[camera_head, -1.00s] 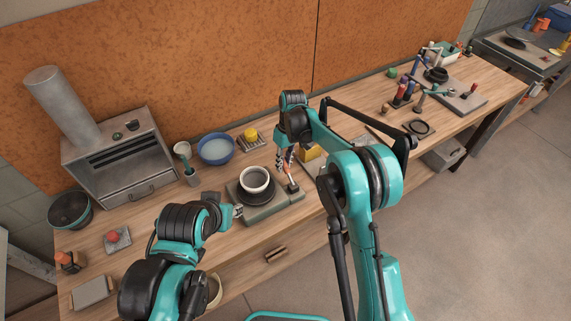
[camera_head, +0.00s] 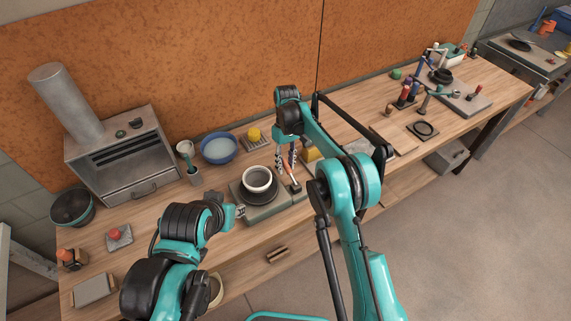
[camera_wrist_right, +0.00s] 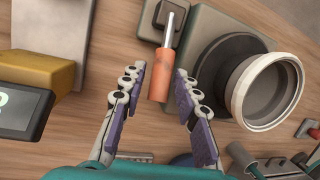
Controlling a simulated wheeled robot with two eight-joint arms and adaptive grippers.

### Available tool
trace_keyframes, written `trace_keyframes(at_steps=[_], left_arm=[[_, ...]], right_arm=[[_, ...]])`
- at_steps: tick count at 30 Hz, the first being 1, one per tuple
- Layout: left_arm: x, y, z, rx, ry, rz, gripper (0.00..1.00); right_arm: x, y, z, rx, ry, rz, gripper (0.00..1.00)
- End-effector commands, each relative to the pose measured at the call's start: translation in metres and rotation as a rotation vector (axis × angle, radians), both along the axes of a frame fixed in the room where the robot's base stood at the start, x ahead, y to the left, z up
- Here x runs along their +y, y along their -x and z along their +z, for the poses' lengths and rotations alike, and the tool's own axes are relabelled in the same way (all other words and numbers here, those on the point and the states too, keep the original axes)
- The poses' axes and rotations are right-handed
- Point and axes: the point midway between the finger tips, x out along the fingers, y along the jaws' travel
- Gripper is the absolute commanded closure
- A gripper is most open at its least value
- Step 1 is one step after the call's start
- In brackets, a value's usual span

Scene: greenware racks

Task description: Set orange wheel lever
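The orange lever (camera_wrist_right: 161,78) stands on a grey block at the edge of the pottery wheel (camera_head: 262,213). In the right wrist view the orange grip lies between the two fingers of my right gripper (camera_wrist_right: 160,72), with a gap on each side. My right gripper (camera_head: 285,165) is open and points down beside the wheel in the head view. A white bowl (camera_head: 257,177) sits on the dark wheel head. My left gripper (camera_head: 239,211) is at the wheel's left side; its fingers are too small to read.
A yellow block (camera_wrist_right: 42,70) and a dark display (camera_wrist_right: 20,110) lie left of the fingers in the wrist view. A blue bowl (camera_head: 218,151), a cup of tools (camera_head: 192,175) and a kiln (camera_head: 118,155) stand behind and left.

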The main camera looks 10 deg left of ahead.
Motion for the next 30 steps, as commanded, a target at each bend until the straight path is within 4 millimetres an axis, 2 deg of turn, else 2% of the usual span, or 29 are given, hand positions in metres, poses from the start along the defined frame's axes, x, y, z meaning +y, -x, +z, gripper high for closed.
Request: trace_keyframes(at_steps=[8,13,24,30], left_arm=[[0.0,0.0,0.0,0.0,0.0,0.0,0.67],[0.0,0.0,0.0,0.0,0.0,0.0,0.67],[0.0,0.0,0.0,0.0,0.0,0.0,0.67],[0.0,0.0,0.0,0.0,0.0,0.0,0.67]], right_arm=[[0.0,0.0,0.0,0.0,0.0,0.0,0.61],[0.0,-0.003,0.011,0.0,0.0,0.0,0.61],[0.001,-0.026,0.085,0.0,0.0,-0.001,0.61],[0.002,-0.033,0.107,0.0,0.0,-0.001,0.61]])
